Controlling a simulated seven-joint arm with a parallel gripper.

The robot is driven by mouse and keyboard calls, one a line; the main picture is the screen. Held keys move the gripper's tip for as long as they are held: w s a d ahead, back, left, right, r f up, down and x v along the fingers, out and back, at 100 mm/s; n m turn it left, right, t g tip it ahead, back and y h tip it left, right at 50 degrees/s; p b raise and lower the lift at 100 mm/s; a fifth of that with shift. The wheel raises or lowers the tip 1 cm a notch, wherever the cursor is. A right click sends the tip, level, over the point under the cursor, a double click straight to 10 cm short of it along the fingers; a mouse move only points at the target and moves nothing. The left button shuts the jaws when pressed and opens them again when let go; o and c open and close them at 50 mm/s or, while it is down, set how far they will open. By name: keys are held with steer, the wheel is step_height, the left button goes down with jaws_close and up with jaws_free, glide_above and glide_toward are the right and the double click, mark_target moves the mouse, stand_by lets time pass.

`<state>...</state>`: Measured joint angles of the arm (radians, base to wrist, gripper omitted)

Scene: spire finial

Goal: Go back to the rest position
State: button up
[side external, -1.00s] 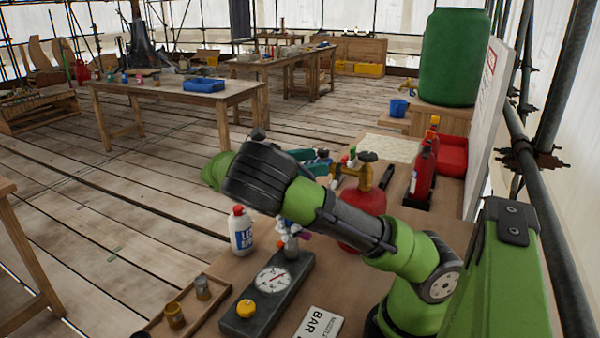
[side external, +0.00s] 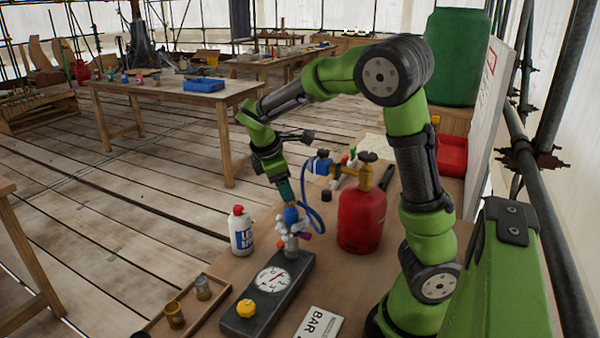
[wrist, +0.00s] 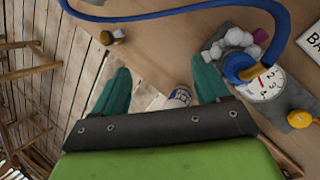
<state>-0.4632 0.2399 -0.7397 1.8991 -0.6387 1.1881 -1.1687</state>
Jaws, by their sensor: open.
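My gripper (side external: 286,190) hangs from my raised arm over the bench, its teal fingers pointing down, near the blue torch head (side external: 291,215). In the wrist view my gripper (wrist: 162,82) has its two teal fingers wide apart with nothing held between them. The torch head (wrist: 240,67) lies to the right of the fingers there, at the end of the blue hose (wrist: 170,14). A white bottle (side external: 241,232) stands on the bench and also shows in the wrist view (wrist: 181,96), beyond the right finger.
A red gas cylinder (side external: 362,220) with a brass valve stands right of the gripper. A gauge box (side external: 268,290) with a yellow knob, a tray of small pots (side external: 190,308) and a sign (side external: 320,323) lie in front. The plank floor is open to the left.

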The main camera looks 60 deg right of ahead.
steer(key=a+r+m+t+y, duration=0.5)
steer(key=a+r+m+t, duration=0.1)
steer(key=a+r+t, duration=0.3)
steer(key=s+a+f+m+g+y, duration=0.1)
steer(key=s+a+f+m+y, duration=0.1)
steer(key=s+a+m, duration=0.4)
steer(key=s+a, duration=0.3)
steer(key=s, duration=0.3)
steer(key=shift+a+m, duration=0.2)
steer(key=shift+m, duration=0.1)
